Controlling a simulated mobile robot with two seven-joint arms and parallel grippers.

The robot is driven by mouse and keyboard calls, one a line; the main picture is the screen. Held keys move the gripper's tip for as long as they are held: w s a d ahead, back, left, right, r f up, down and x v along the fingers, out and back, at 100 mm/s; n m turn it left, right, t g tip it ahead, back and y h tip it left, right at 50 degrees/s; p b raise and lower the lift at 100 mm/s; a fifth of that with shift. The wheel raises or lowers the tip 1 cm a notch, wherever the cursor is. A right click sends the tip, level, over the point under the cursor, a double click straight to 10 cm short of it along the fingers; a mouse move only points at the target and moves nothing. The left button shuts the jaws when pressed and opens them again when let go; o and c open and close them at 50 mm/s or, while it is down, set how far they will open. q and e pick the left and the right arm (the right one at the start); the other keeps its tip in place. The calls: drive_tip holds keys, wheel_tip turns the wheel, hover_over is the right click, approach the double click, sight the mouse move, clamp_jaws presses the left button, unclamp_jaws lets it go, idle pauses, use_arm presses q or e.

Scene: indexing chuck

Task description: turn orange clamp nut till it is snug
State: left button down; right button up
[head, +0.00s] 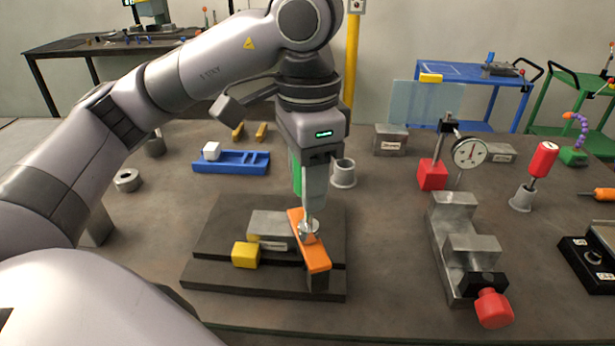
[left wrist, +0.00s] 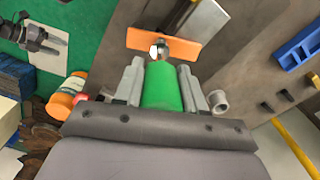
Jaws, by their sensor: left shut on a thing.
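My left gripper (head: 308,200) points straight down over the orange clamp (head: 317,258). It is shut on a green-handled tool (head: 296,172), which also shows between the fingers in the left wrist view (left wrist: 161,88). The metal end of the tool meets the middle of the orange clamp, where a silver nut or washer (head: 309,232) shows. Whether the tool is fully seated on the nut cannot be told. The clamp lies across a grey metal block (head: 266,227) on a dark stepped plate (head: 215,240). My right gripper is not in view.
A yellow block (head: 245,254) stands just left of the clamp. A stepped metal block with a red knob (head: 494,308) is to the right. A dial gauge (head: 469,153) on a red base stands behind it. A blue tray (head: 230,162) and a grey cup (head: 344,174) are behind the plate.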

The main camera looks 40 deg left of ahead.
use_arm(q)
drive_tip(key=shift+m, duration=0.6)
drive_tip(key=shift+n, duration=0.4)
drive_tip(key=shift+r+p, duration=0.65)
drive_tip(key=shift+r, duration=0.1)
wheel_tip(320, 180, up, 5)
drive_tip(key=p, duration=0.4)
drive_tip(key=shift+p, duration=0.4)
